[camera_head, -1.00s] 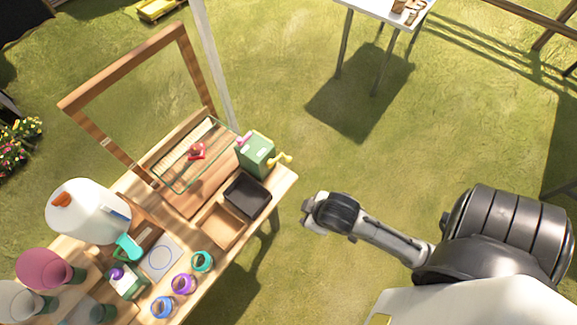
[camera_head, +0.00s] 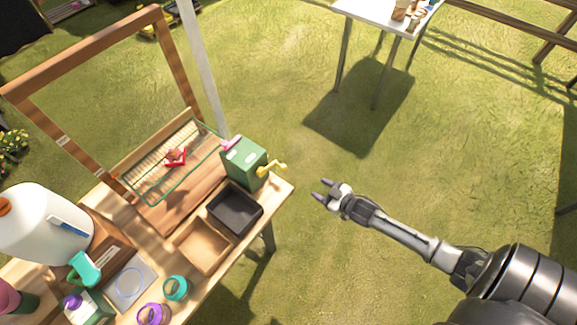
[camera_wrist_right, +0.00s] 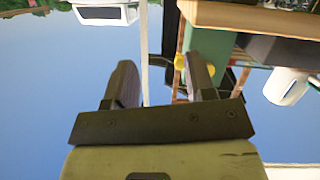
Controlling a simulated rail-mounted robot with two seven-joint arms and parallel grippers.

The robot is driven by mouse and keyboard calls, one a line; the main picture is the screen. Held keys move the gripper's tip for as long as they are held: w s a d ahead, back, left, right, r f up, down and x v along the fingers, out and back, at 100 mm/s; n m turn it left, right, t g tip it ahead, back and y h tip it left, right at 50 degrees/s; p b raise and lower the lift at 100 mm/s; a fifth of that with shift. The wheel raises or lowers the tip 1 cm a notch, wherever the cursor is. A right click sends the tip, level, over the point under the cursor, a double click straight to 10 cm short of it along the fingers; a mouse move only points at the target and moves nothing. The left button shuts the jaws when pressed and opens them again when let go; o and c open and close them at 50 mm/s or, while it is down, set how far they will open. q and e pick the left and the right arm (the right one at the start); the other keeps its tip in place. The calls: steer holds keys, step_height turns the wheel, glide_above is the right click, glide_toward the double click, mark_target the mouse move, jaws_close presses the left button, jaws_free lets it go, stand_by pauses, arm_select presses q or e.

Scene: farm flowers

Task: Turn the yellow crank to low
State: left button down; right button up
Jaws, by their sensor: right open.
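The yellow crank (camera_head: 271,169) sticks out from the right side of a green box (camera_head: 243,163) at the far right corner of the wooden table. My right gripper (camera_head: 324,190) is open and empty, to the right of the crank, apart from it and past the table's edge. In the right wrist view the open fingers (camera_wrist_right: 161,85) show, with a yellow part of the crank (camera_wrist_right: 180,61) beyond them beside the green box (camera_wrist_right: 207,52). The crank's setting is too small to read. My left gripper is not in view.
A black tray (camera_head: 235,210) and a tan tray (camera_head: 203,247) sit in front of the green box. A wire rack (camera_head: 190,180) and a wooden frame (camera_head: 176,62) stand to its left.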

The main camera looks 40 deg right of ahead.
mark_target(282, 167)
step_height(282, 167, up, 5)
steer(key=a+t+y, duration=0.3)
steer(key=x, duration=0.9)
steer(key=b+x, duration=0.1)
steer(key=x, duration=0.4)
steer(key=shift+w+d+f, duration=0.2)
steer(key=shift+d, duration=0.15)
jaws_close()
